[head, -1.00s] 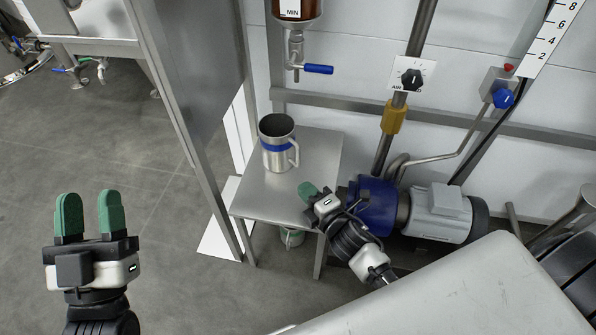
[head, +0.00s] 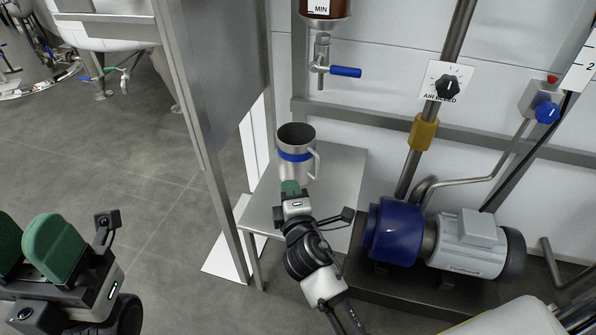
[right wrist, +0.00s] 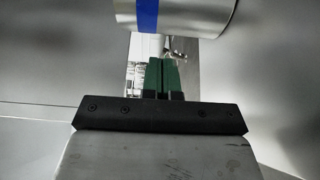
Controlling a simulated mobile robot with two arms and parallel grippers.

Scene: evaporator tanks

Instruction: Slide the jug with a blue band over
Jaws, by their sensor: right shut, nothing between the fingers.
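The steel jug with a blue band (head: 296,141) stands upright on a small steel table (head: 343,170), its handle to the right. In the right wrist view the jug (right wrist: 195,15) shows at the top, just beyond the fingertips. My right gripper (head: 290,186) is at the near side of the jug, low on its wall, with its green fingers together and nothing between them. In the right wrist view the fingers (right wrist: 165,75) sit side by side; I cannot tell whether they touch the jug. My left gripper (head: 25,245) is at the lower left, its green fingers apart and empty, far from the jug.
A vessel outlet with a blue-handled valve (head: 345,72) hangs above and behind the jug. A blue and grey pump (head: 395,232) stands right of the table. A steel post (head: 200,120) rises on the left. Bare tabletop lies right of the jug.

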